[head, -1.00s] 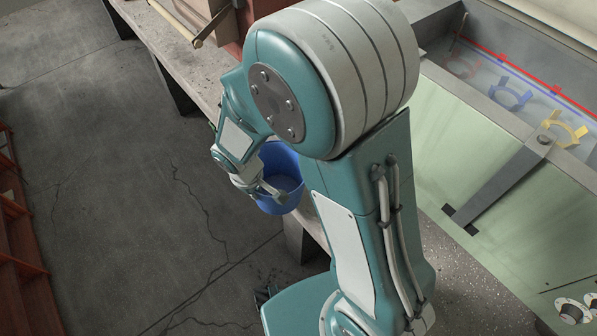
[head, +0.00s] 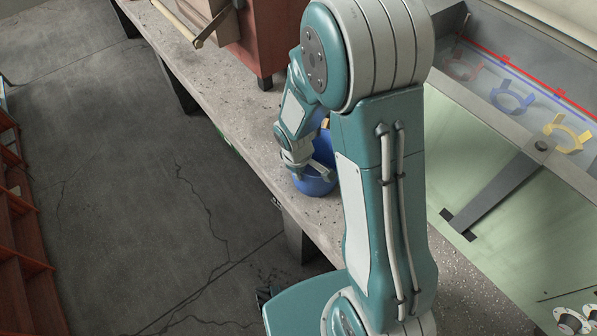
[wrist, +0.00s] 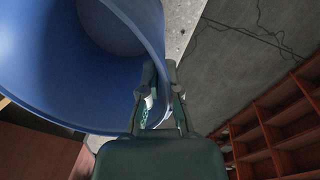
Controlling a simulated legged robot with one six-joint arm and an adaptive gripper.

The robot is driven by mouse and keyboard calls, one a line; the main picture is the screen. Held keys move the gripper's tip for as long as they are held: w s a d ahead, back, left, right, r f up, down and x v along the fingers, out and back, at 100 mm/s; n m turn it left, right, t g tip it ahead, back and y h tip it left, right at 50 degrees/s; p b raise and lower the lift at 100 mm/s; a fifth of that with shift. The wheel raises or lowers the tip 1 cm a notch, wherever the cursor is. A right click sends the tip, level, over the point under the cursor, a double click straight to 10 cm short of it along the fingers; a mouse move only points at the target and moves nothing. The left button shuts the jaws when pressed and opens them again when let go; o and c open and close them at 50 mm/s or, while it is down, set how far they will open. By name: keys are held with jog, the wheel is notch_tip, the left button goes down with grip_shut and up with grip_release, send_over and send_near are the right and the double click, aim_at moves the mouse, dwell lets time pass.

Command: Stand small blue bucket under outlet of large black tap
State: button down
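The blue bucket (head: 318,180) is at the middle of the head view, over the concrete bench, partly hidden by my arm. My gripper (head: 318,172) is at its rim. In the wrist view the bucket (wrist: 60,70) fills the upper left, with its opening and inside showing. My gripper's fingers (wrist: 160,95) there lie on either side of the bucket's wall and are closed on it. I cannot tell whether the bucket's base touches the bench. No large black tap can be made out in either view.
The bench (head: 215,85) runs from upper left to lower right, with bare top left of the bucket. A reddish-brown cabinet (head: 260,45) stands behind it. A trough with coloured rings (head: 512,97) is at upper right. Red-brown shelves (head: 20,230) stand across the floor.

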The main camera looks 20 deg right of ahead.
jog(key=c, duration=0.8)
grip_release()
jog(key=shift+a, duration=0.3)
jog(key=shift+d+r, duration=0.15)
jog(key=shift+r, duration=0.3)
jog(key=s+r+m+t, duration=0.1)
jog(key=s+r+m, duration=0.15)
jog(key=r, duration=0.75)
jog(key=s+r+m+t, duration=0.1)
jog(key=s+r, duration=0.3)
jog(key=r, duration=0.7)
jog(key=s+d+r+m+t+y, duration=0.1)
jog(key=s+r+m, duration=0.3)
jog(key=s, duration=0.5)
notch_tip(320, 180, up, 3)
jog(key=shift+s+d+f+t, duration=0.1)
jog(key=shift+s+d+t, duration=0.35)
jog(key=shift+t, duration=0.35)
jog(key=shift+w+m, duration=0.1)
jog(key=shift+m, duration=0.15)
